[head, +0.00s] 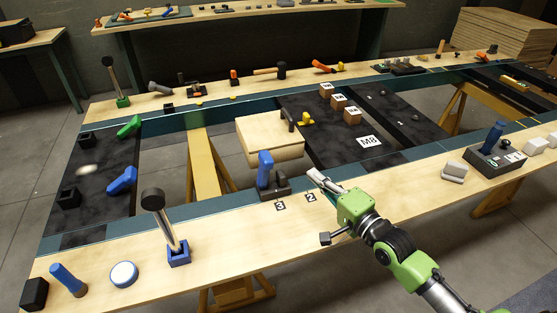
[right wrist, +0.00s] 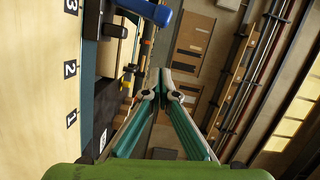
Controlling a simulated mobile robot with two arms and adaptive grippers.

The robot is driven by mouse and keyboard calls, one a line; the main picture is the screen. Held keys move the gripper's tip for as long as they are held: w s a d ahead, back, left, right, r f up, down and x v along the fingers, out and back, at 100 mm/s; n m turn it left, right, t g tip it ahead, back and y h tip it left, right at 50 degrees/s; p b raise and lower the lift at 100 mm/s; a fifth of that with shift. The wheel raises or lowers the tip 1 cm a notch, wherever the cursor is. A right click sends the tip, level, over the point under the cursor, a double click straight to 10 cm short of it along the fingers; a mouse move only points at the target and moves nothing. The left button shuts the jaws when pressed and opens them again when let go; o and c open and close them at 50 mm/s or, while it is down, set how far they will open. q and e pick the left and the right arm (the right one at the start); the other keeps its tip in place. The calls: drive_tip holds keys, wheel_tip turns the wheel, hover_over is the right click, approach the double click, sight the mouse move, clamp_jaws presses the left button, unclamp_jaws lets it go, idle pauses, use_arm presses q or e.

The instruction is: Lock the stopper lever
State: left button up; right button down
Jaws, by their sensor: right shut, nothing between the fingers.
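A lever with a thick blue handle (head: 265,168) stands nearly upright on a dark base (head: 276,189) on the near wooden rail, by the labels 3 (head: 280,206) and 2 (head: 310,197). It looks like the stopper lever. My right gripper (head: 315,175) is shut and empty, just right of the lever and apart from it, above the rail near label 2. In the right wrist view the shut fingertips (right wrist: 161,92) point past the rail, and the blue handle (right wrist: 147,11) shows at the top, cut off by the edge. My left gripper is not in view.
A wooden block (head: 270,135) is behind the lever. A tall black-knobbed lever (head: 158,215) in a blue base and a white round disc (head: 123,274) stand left on the near rail (head: 215,225). A grey control box (head: 490,163) is at right. The rail right of the labels is mostly clear.

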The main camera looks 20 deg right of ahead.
sight(264, 172)
use_arm(q)
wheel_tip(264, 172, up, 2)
drive_tip(key=p, duration=0.2)
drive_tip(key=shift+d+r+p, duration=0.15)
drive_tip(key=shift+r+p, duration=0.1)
drive_tip(key=shift+p, duration=0.05)
use_arm(e)
drive_tip(key=w+a+f, duration=0.1)
drive_tip(key=w+a, duration=0.6)
drive_tip(key=w, duration=0.2)
drive_tip(key=shift+w, duration=0.35)
drive_tip(key=shift+d+f, duration=0.1)
drive_tip(key=shift+f, duration=0.05)
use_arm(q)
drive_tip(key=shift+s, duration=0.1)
